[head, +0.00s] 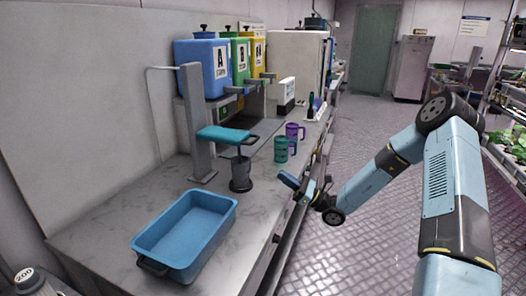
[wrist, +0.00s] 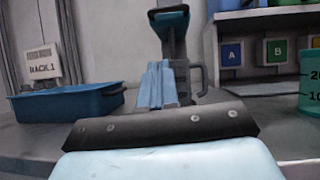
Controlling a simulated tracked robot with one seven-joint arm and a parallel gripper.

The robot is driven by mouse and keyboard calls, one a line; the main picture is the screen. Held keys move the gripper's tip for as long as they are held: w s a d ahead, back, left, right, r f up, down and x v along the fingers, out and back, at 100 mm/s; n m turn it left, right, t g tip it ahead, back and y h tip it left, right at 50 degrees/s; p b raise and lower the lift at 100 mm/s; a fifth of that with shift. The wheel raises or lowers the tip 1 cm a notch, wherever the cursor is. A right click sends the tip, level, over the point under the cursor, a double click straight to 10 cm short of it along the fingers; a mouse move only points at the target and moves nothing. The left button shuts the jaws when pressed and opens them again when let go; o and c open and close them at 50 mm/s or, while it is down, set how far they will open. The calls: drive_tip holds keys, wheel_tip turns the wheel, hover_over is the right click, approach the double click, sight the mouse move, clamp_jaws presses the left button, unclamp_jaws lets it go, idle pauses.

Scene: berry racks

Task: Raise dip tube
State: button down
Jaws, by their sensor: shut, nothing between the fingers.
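A grey upright post (head: 195,125) stands on the counter and carries a teal head (head: 222,134) with a black loop handle at its right end. Below the head, a dark mug (head: 240,175) stands on the counter. A dark narrow piece (head: 239,152) runs from the head toward the mug; I cannot tell whether this is the dip tube. In the wrist view, the teal head (wrist: 170,20) is straight ahead, and my fingers hide part of the mug (wrist: 201,90). My gripper (head: 284,177) is shut and empty, right of the mug and apart from it; it also shows in the wrist view (wrist: 157,68).
A blue basin (head: 143,243) sits at the counter's near end. Blue (head: 203,68), green and yellow lettered containers sit on a shelf behind. The floor right of the counter is clear.

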drive_tip(key=shift+w+d+f+m+t, duration=0.2)
drive_tip(key=shift+w+f+m+t, duration=0.1)
drive_tip(key=shift+m+t, duration=0.2)
drive_tip(key=shift+w+d+f+m+t, duration=0.15)
drive_tip(key=shift+w+m+t, duration=0.2)
drive_tip(key=shift+t, duration=0.25)
drive_tip(key=shift+a+r, duration=0.1)
drive_tip(key=shift+a, duration=0.05)
drive_tip(key=d+r+x, duration=0.1)
drive_tip(key=r+x, duration=0.1)
drive_tip(key=x, duration=1)
drive_tip(key=shift+s+r, duration=0.2)
drive_tip(key=shift+r, duration=0.1)
drive_tip(key=shift+r, duration=0.1)
